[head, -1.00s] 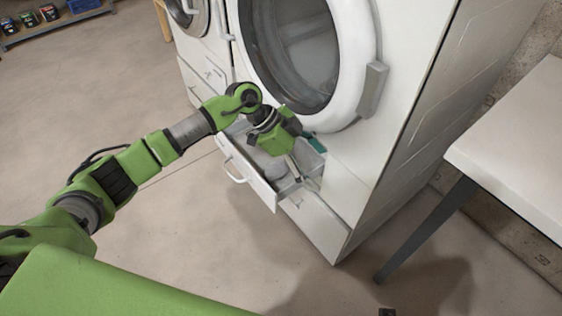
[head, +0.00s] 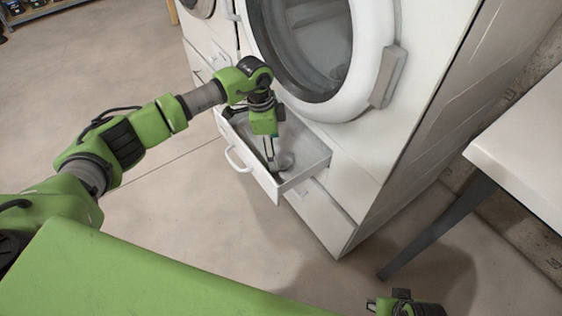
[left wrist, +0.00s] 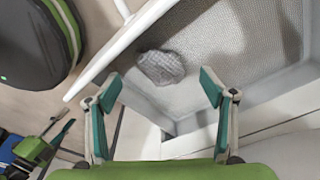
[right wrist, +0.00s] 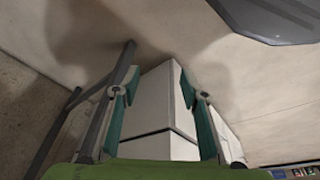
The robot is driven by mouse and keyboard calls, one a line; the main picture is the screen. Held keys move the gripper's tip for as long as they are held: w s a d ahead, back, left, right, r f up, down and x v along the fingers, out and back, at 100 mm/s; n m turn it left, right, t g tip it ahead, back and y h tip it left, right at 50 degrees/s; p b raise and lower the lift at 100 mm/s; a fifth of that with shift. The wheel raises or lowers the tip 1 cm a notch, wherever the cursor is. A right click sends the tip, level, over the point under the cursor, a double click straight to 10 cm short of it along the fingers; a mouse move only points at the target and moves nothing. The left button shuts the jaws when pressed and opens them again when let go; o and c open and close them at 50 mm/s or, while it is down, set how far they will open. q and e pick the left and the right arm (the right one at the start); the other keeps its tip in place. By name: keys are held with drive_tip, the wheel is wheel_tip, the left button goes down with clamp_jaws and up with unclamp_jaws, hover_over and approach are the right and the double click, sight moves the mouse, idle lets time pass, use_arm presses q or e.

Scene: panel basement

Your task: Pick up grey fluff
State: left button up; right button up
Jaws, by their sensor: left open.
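The grey fluff (head: 286,160) is a small rounded lump on the floor of the open white drawer (head: 310,170) under the round machine door. It also shows in the left wrist view (left wrist: 160,68), near the drawer's front wall. My left gripper (head: 270,160) points down into the drawer beside the fluff. In the left wrist view its teal-padded fingers (left wrist: 160,84) are spread wide and the fluff lies beyond the gap between them, untouched. My right gripper (right wrist: 158,86) has its fingers apart with nothing between them; part of it shows at the bottom of the head view (head: 405,305).
The white machine (head: 420,60) with its round door (head: 310,40) stands directly behind and above the drawer. A white table (head: 525,150) with a dark leg stands at the right.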

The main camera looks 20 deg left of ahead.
sight(280, 158)
use_arm(q)
drive_tip(key=f, duration=0.1)
drive_tip(key=d+f, duration=0.1)
drive_tip(key=f, duration=0.1)
drive_tip(key=f+b, duration=0.1)
drive_tip(key=shift+w+d+f, duration=0.15)
drive_tip(key=shift+w+d, duration=0.05)
drive_tip(key=shift+w, duration=0.2)
drive_tip(key=shift+f, duration=0.3)
drive_tip(key=c, duration=0.8)
use_arm(e)
drive_tip(key=shift+w+v, duration=0.2)
drive_tip(key=shift+v, duration=0.65)
drive_tip(key=shift+w+v, duration=0.15)
drive_tip(key=shift+v, duration=0.65)
drive_tip(key=shift+w+v, duration=0.2)
drive_tip(key=shift+v, duration=0.65)
